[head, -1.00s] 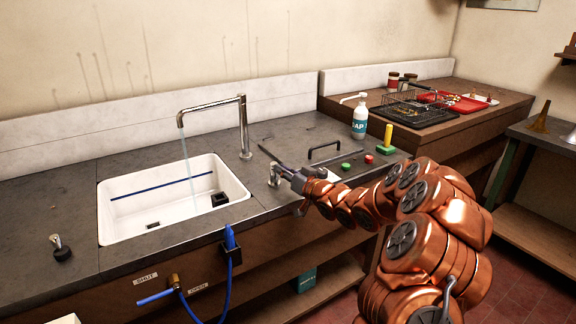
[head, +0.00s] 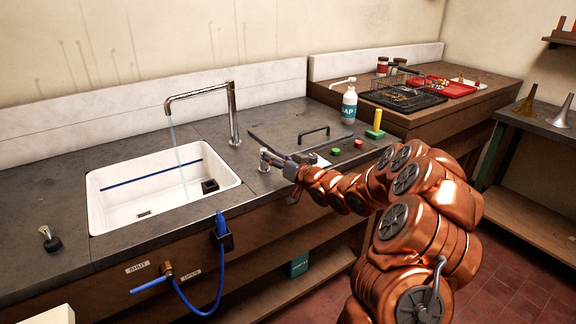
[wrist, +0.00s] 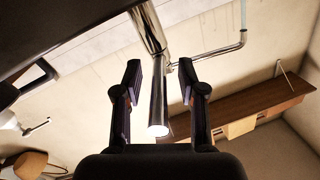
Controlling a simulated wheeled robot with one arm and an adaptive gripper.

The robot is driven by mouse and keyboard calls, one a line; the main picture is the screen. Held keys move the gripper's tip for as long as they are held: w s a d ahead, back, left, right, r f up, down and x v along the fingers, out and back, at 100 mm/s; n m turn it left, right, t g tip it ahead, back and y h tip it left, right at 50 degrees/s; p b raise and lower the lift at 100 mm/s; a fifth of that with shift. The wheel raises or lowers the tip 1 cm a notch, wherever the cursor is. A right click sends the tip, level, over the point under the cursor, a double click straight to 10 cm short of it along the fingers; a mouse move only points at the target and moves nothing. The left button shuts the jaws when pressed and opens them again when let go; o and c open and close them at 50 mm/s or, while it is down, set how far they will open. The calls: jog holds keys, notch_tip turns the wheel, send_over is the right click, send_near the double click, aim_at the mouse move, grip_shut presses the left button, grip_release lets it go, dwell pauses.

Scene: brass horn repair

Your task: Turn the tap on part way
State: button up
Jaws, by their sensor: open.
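The chrome tap spout (head: 200,92) arches over the white sink (head: 112,219), and a thin stream of water (head: 180,150) falls from it. A short chrome tap lever (head: 264,160) stands on the counter right of the sink. My gripper (head: 281,158) is at this lever, coming from the right. In the wrist view my gripper (wrist: 162,85) is open, with one finger on each side of the chrome lever (wrist: 157,110). Gaps show between lever and fingers. The spout (wrist: 215,52) shows behind, at upper right.
A brass valve (head: 168,270) with a blue handle sits on the counter front between SHUT and OPEN labels. A blue hose end stands in a black holder (head: 222,240). Right of my gripper are a black handle (head: 314,132), coloured buttons and a soap bottle (head: 349,105).

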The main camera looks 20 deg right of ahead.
jog(key=v, duration=1.1)
jog(key=shift+s, duration=0.25)
jog(key=shift+w, duration=0.1)
jog(key=s+a+g+h+p, duration=0.2)
jog(key=s+a+g, duration=0.3)
jog(key=s, duration=0.9)
jog(key=s+a+r+g+h+p, duration=0.1)
jog(key=s+a+g, duration=0.5)
jog(key=s, duration=0.8)
jog(key=s+a+r+g+h+p, duration=0.1)
jog(key=s+a+g, duration=0.5)
jog(key=s, duration=0.9)
jog(key=shift+a+r+g+h+p, duration=0.2)
jog(key=shift+g+h+p, duration=0.6)
jog(key=shift+g+p, duration=0.25)
jog(key=shift+a, duration=0.1)
